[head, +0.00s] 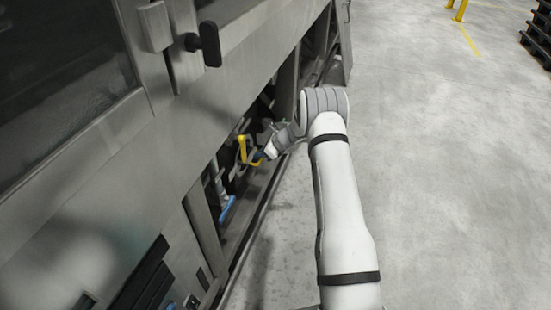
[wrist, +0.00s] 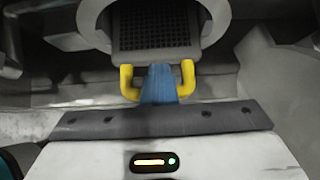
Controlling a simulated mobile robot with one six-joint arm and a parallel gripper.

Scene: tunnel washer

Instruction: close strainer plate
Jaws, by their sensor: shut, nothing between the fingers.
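The strainer plate (wrist: 155,27) shows at the top of the wrist view as a dark mesh grid in a grey frame, in front of a pale round rim. A yellow U-shaped handle (wrist: 129,83) sits at its lower edge. My gripper (wrist: 160,80) is shut and empty; its blue fingers overlap the middle of the handle, hiding part of its bar. I cannot tell whether they touch it. In the head view the yellow handle (head: 243,151) is low in the machine's side opening, with my gripper (head: 262,155) beside it. The plate itself is too small to make out there.
The washer's steel side panel (head: 150,145) overhangs the opening on the left. A blue-handled lever (head: 227,209) hangs nearer in the opening. A low rail (head: 262,215) runs along the machine's foot. The concrete floor (head: 450,170) to the right is clear.

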